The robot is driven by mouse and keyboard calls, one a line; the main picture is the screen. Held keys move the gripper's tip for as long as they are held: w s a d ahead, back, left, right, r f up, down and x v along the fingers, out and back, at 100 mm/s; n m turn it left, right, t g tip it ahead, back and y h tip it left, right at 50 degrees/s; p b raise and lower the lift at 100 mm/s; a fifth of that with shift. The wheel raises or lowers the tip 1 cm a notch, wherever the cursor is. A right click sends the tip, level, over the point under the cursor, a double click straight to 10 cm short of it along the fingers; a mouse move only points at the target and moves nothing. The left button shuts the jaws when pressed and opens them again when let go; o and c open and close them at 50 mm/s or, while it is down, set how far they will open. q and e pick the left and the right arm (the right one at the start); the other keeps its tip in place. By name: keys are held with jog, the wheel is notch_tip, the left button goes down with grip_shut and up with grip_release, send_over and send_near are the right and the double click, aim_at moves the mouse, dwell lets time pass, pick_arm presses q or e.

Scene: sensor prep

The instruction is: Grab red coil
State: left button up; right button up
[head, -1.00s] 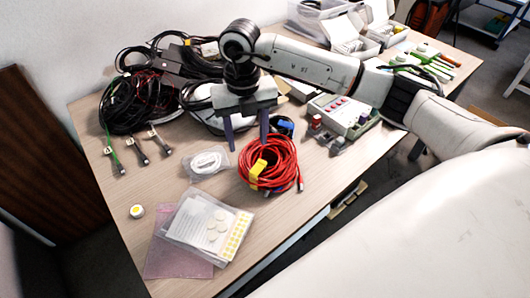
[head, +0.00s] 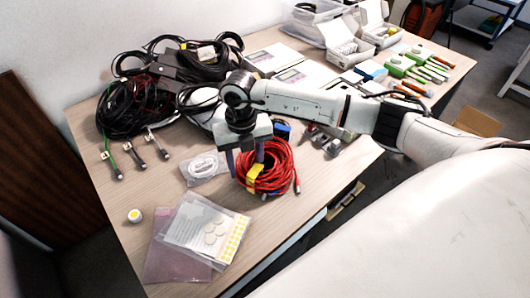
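The red coil (head: 278,178) of cable lies on the wooden table, right of the middle, with a yellow tag (head: 254,178) on its front left side. My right gripper (head: 246,163) points down over the coil's left part, its two fingers spread apart. One finger is at the coil's left edge and the other is in front of or inside the ring; I cannot tell whether they touch the cable. The gripper is open. My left gripper is not in view.
A bagged white cable (head: 203,166) lies just left of the coil. Black cable bundles (head: 128,108) fill the back left. Plastic bags with sheets (head: 205,232) lie at the front, beside a small round yellow-topped item (head: 135,215). White boxes (head: 348,48) stand at the back.

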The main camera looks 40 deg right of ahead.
grip_shut()
jog(key=shift+r, duration=0.1)
